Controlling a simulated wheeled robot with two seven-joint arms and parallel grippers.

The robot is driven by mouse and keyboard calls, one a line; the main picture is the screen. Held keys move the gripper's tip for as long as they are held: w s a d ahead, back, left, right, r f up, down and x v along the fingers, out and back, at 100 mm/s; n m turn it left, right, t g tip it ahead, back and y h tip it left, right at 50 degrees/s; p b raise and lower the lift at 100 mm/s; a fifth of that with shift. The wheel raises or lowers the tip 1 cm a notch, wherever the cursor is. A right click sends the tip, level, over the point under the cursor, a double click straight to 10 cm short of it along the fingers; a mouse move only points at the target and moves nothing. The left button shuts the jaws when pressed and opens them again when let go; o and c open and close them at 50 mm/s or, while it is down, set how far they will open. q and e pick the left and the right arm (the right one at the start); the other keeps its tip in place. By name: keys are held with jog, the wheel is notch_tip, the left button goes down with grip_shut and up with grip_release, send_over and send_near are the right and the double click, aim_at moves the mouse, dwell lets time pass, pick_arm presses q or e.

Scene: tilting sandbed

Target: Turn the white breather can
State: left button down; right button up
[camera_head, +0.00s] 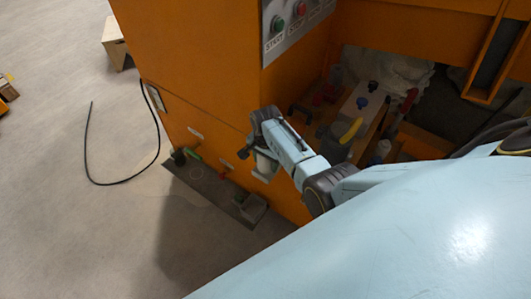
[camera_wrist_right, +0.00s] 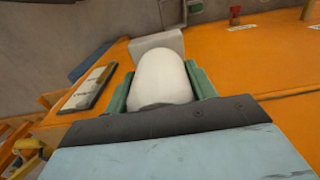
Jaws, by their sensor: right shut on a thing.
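The white breather can (camera_wrist_right: 163,76) shows large in the right wrist view, between the two green fingers of my right gripper (camera_wrist_right: 160,88). Its rounded white end faces the camera, and the fingers sit close on both sides of it. In the head view the can (camera_head: 265,166) is a small pale shape beside the orange machine wall, partly hidden by my right wrist. My right gripper is shut on the can. A grey block-like mount (camera_wrist_right: 158,42) lies just beyond the can. My left gripper is not in view.
The orange machine (camera_head: 205,70) carries a button panel (camera_head: 292,22). A dark ledge (camera_head: 215,188) with small fittings runs along its foot. An open bay with bottles and a yellow item (camera_head: 351,130) lies to the right.

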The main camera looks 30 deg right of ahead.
jog(key=n+p, duration=0.1)
jog(key=n, duration=0.1)
jog(key=shift+r+n+p, duration=0.15)
jog(key=shift+n+p, duration=0.25)
jog(key=n+p, duration=0.1)
jog(key=n, duration=0.2)
jog(key=shift+s+d, duration=0.1)
jog(key=shift+s, duration=0.05)
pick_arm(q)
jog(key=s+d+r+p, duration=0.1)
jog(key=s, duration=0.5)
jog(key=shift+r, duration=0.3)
pick_arm(e)
jog(key=shift+f+n, duration=0.2)
jog(key=shift+n, duration=1.2)
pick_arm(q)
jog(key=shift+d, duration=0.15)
pick_arm(e)
jog(key=o, duration=1)
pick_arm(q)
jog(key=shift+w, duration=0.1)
pick_arm(e)
jog(key=shift+d, duration=0.1)
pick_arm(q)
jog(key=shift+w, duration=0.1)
